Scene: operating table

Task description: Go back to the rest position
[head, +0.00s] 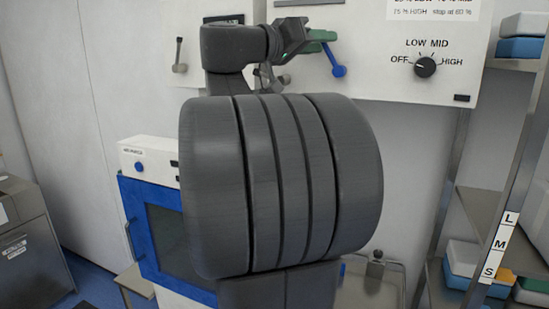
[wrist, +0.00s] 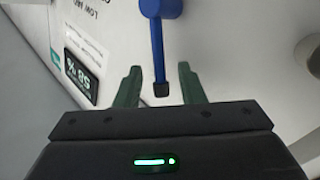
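My gripper (head: 326,43) is at the wall panel in the head view, at the upper end of my arm. In the wrist view its two green fingers (wrist: 160,82) are apart.
A percent display (wrist: 82,76) shows in the wrist view. A metal shelf rack (head: 480,210) stands right; a blue-framed cabinet (head: 135,215) stands lower left.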

